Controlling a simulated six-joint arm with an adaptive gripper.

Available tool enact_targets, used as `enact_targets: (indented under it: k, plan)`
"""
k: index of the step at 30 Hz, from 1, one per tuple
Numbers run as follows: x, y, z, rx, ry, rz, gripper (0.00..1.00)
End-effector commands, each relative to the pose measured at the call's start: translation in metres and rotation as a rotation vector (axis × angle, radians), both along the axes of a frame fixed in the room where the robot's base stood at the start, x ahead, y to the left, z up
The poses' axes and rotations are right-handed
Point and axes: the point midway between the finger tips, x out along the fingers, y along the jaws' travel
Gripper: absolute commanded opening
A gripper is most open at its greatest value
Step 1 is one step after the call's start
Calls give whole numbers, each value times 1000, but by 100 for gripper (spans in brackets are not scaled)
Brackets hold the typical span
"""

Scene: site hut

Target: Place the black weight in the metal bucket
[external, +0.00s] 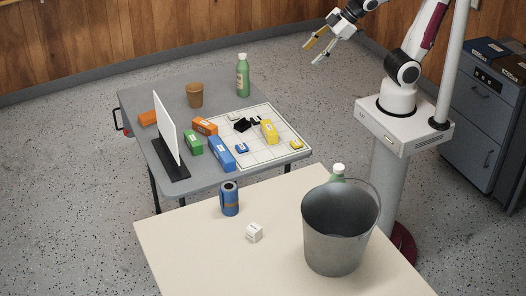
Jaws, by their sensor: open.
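The metal bucket (341,238) stands upright on the cream table at the front right, its open top facing up and its handle raised at the right. My gripper (318,51) is open and empty, high up at the top of the view, behind and to the right of the grey table, well apart from both the black pieces and the bucket.
On the white board (286,112) are yellow and small blue blocks. Orange, green and blue blocks, a brown cup (195,95), a green bottle (243,75) and an upright white panel (166,127) share the grey table. A blue can (229,198), white cube (254,233) and another bottle stand near the bucket.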

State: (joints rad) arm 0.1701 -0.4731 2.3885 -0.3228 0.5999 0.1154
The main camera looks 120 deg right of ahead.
Motion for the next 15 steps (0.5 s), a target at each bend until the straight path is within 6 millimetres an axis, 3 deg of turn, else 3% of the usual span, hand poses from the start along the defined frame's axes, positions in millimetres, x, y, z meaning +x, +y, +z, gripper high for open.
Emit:
enact_targets:
  k: [15]
  plan:
    - [93,-97,-1,-183,-78,4,51]
